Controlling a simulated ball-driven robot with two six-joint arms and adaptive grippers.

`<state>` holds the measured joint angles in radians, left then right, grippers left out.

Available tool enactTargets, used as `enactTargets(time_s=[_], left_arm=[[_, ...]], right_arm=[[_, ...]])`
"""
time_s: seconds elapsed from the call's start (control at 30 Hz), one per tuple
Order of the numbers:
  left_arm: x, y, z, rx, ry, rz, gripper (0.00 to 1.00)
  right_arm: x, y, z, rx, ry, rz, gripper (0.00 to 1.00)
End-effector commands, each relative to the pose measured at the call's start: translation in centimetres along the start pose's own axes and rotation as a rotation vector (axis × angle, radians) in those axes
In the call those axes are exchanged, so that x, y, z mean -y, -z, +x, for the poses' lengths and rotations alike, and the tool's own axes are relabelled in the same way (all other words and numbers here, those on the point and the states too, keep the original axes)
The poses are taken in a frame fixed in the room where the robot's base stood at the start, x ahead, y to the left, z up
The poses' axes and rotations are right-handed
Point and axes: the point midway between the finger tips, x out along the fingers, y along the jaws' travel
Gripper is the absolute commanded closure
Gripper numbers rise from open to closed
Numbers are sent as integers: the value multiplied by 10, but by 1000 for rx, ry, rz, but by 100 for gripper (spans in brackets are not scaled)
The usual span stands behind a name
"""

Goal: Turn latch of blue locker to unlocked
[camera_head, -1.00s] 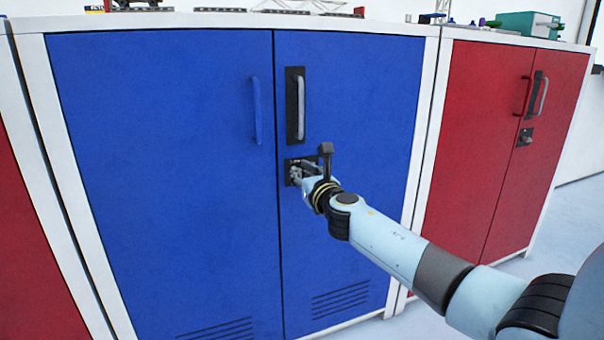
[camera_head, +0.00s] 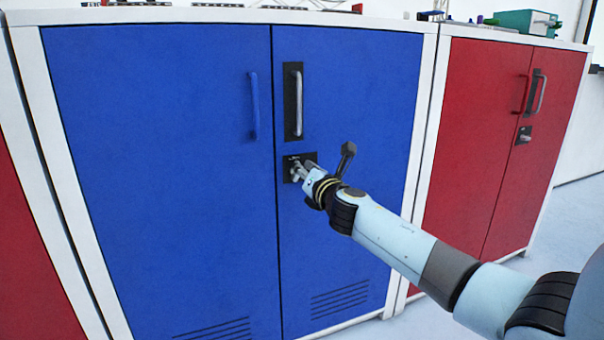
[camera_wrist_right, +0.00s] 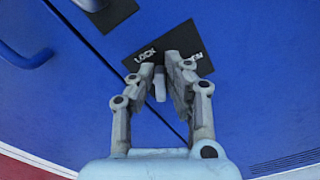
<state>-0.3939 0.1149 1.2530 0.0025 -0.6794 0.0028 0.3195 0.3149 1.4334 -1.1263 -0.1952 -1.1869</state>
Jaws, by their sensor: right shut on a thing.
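The blue locker (camera_head: 160,110) fills the middle of the head view, with its doors shut. Its black latch plate (camera_head: 310,158) is on the right door, below the handle. My right gripper (camera_head: 295,170) is at this plate. In the right wrist view, the gripper (camera_wrist_right: 160,68) has its two fingers on either side of the small grey latch knob (camera_wrist_right: 159,85) and is shut on it. The plate (camera_wrist_right: 135,62) reads "LOCK" on its left; the word on its right is partly hidden by a finger. My left gripper is not in view.
A silver handle (camera_head: 298,104) on a black plate is above the latch, and a blue handle (camera_head: 253,105) is on the left door. A red locker (camera_head: 480,120) stands at the right. Small items, including a green box (camera_head: 525,22), sit on top.

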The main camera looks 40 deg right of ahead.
Motion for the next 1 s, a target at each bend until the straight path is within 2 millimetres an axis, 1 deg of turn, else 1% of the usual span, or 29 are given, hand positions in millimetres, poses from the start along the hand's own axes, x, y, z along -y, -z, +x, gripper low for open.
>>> enactTargets(time_s=[0.27,0.47,0.73,1.0], left_arm=[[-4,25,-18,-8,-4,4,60],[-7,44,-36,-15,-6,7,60],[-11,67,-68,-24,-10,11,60],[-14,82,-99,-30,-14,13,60]], right_arm=[[6,4,0,-2,0,264,100],[10,5,0,-1,1,452,100],[14,8,0,-2,1,703,100],[16,10,0,-1,2,906,100]])
